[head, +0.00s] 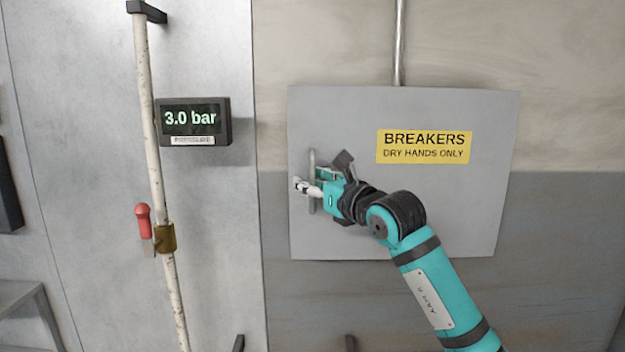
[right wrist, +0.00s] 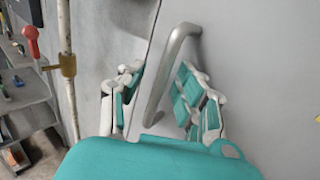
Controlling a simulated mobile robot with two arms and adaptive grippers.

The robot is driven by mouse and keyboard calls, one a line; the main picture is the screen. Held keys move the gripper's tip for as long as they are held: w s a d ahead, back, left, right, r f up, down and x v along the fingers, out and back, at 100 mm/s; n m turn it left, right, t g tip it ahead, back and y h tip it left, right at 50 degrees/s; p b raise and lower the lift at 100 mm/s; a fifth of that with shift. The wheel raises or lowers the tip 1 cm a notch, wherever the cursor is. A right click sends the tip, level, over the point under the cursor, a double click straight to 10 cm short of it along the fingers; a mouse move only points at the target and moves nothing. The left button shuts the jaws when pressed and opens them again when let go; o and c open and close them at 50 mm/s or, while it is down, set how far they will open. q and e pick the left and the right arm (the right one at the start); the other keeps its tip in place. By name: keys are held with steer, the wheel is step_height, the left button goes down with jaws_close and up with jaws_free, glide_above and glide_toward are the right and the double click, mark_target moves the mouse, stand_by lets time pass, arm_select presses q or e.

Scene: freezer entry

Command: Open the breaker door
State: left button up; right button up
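The breaker door (head: 440,205) is a flat grey panel on the wall with a yellow "BREAKERS DRY HANDS ONLY" label (head: 424,147). It looks shut. Its upright grey bar handle (head: 312,158) is near its left edge. My right gripper (head: 309,186) is at the handle. In the right wrist view the handle (right wrist: 160,80) stands between the two fingers of my right gripper (right wrist: 160,100), with a visible gap to the fingers on both sides. The right gripper is open. My left gripper is not in view.
A pale vertical pipe (head: 153,150) with a red-handled valve (head: 143,218) runs left of the door. A dark display (head: 193,121) reads 3.0 bar. A conduit (head: 400,45) meets the panel's top. A grey shelf (right wrist: 25,95) stands at the left in the right wrist view.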

jaws_close()
stand_by(0.5)
